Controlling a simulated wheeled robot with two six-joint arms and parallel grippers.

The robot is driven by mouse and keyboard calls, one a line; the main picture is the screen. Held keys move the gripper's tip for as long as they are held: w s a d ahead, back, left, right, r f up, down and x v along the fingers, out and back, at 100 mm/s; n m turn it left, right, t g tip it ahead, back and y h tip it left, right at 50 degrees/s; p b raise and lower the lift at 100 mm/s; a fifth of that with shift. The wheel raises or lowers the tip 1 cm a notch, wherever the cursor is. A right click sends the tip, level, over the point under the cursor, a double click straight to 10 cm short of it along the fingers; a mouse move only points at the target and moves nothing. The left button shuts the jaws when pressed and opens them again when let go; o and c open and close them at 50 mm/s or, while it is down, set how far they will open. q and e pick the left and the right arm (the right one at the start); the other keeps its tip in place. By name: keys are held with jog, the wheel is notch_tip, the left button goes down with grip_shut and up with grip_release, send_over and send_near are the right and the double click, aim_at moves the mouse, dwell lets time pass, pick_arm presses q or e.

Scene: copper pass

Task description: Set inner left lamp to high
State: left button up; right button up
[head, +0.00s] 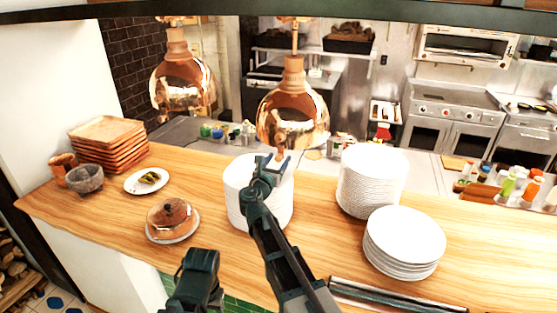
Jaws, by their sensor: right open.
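Two copper heat lamps hang over the wooden counter: one at the left (182,87) and one nearer the middle (292,112). The frame does not mark which is the inner left lamp, and their settings cannot be read. My right gripper (275,163) is open, just below the rim of the middle lamp and in front of a stack of white plates. A small copper-coloured piece shows by its jaw tips; I cannot tell if it touches them. Part of my left arm shows at the bottom; its gripper cannot be made out.
The wooden counter (120,215) holds a plate stack (240,195) behind my right arm and two more stacks (372,180) (403,240) to the right.

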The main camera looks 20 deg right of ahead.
jog(key=shift+w+d, duration=0.2)
jog(key=shift+w, duration=0.1)
grip_shut()
dwell(1.4)
